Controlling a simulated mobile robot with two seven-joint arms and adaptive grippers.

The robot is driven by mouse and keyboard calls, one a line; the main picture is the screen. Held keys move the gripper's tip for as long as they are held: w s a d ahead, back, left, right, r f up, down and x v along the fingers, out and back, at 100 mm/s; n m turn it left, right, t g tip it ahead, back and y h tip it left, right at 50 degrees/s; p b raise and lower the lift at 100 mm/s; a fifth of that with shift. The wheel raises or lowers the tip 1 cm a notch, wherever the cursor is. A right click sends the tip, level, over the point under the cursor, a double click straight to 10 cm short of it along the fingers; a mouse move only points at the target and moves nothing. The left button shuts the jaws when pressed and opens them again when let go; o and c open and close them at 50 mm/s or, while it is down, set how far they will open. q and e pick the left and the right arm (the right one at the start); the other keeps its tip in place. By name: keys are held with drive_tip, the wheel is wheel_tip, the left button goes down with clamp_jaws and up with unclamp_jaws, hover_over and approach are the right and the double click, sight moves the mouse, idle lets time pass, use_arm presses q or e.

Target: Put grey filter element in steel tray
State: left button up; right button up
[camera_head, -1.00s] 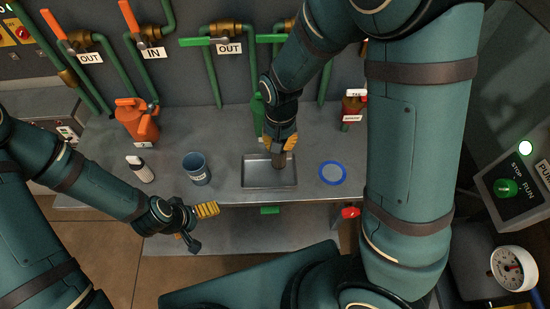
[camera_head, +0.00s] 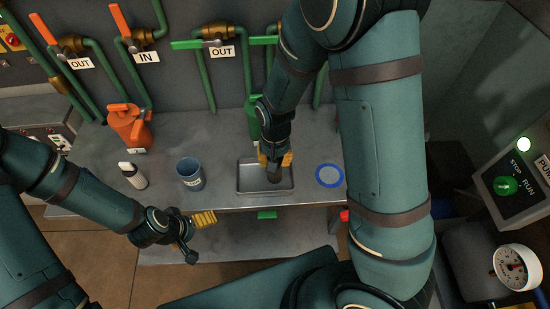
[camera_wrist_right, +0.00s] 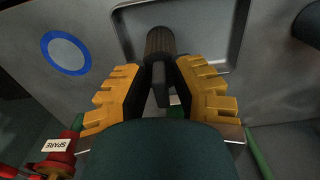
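The steel tray (camera_head: 242,190) lies on the workbench, and part of its floor and rim also shows in the right wrist view (camera_wrist_right: 218,60). The grey filter element (camera_wrist_right: 160,42) is a dark ribbed cylinder. In the head view, its lower part (camera_head: 274,177) shows under my right gripper (camera_head: 275,160), inside the tray's outline. In the right wrist view the fingertips of my right gripper (camera_wrist_right: 165,68) stand close on both sides of the filter. Whether its lower end touches the tray floor is unclear. My left gripper (camera_head: 197,235) is open and empty in front of the bench.
A blue cup (camera_head: 190,174) and a white bottle (camera_head: 133,176) stand left of the tray. A blue ring (camera_head: 329,176) lies to its right. An orange jug (camera_head: 129,128) and green bottle (camera_head: 253,118) stand behind. Green pipes with valves line the wall.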

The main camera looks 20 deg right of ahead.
drive_tip(key=shift+o, duration=0.3)
drive_tip(key=shift+r, duration=0.1)
drive_tip(key=shift+r, duration=0.2)
use_arm(q)
drive_tip(key=r+p, duration=0.3)
drive_tip(key=shift+w+a, duration=0.1)
drive_tip(key=shift+w, duration=0.2)
use_arm(e)
wheel_tip(320, 180, up, 12)
drive_tip(key=shift+f, duration=0.1)
